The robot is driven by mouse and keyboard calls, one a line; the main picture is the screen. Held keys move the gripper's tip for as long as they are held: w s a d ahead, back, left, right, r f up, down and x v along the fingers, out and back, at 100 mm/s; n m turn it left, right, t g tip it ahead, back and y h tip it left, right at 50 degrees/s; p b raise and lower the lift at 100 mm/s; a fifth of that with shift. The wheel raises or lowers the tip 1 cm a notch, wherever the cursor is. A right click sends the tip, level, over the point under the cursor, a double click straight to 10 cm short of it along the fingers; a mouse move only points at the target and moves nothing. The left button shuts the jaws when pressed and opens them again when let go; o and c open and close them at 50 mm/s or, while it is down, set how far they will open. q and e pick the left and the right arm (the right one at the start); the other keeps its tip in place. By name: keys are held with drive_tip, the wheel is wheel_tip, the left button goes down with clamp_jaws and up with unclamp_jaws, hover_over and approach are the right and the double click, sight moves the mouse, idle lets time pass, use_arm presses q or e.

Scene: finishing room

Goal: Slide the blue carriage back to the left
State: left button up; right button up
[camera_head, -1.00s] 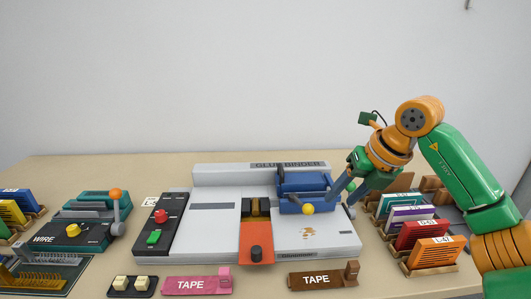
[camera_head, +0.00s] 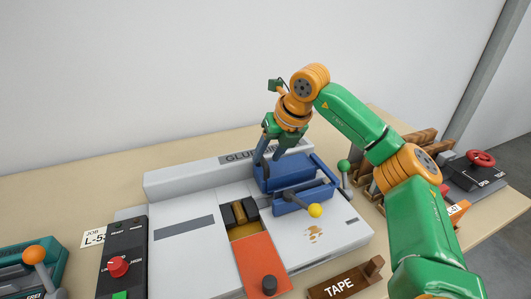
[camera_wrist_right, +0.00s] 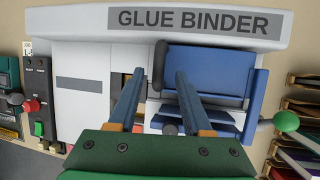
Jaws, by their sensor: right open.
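The blue carriage (camera_head: 290,172) sits on the right part of the white glue binder (camera_head: 183,178), just right of the dark roller slot. A lever with a yellow knob (camera_head: 314,211) sticks out at its front. My right gripper (camera_head: 271,154) is over the carriage's back left corner, fingers pointing down. The right wrist view shows the two fingers apart, with a dark upright grip (camera_wrist_right: 160,65) at the carriage's left edge between them. I cannot tell whether either finger touches it. The carriage (camera_wrist_right: 210,72) also fills the right of that view. My left gripper is out of view.
An orange plate (camera_head: 262,265) lies in front of the slot. A green-knobbed lever (camera_head: 344,166) stands right of the binder. A control box (camera_head: 123,262) is at its left, and a TAPE block (camera_head: 345,284) in front. My right arm covers part of the racks at right.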

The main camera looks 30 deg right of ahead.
drive_tip(key=shift+w+a+f, duration=0.1)
drive_tip(key=shift+w+f, duration=0.35)
drive_tip(key=shift+s+r, duration=0.1)
drive_tip(key=shift+s, duration=0.05)
clamp_jaws()
drive_tip(key=shift+r, duration=0.1)
idle(0.8)
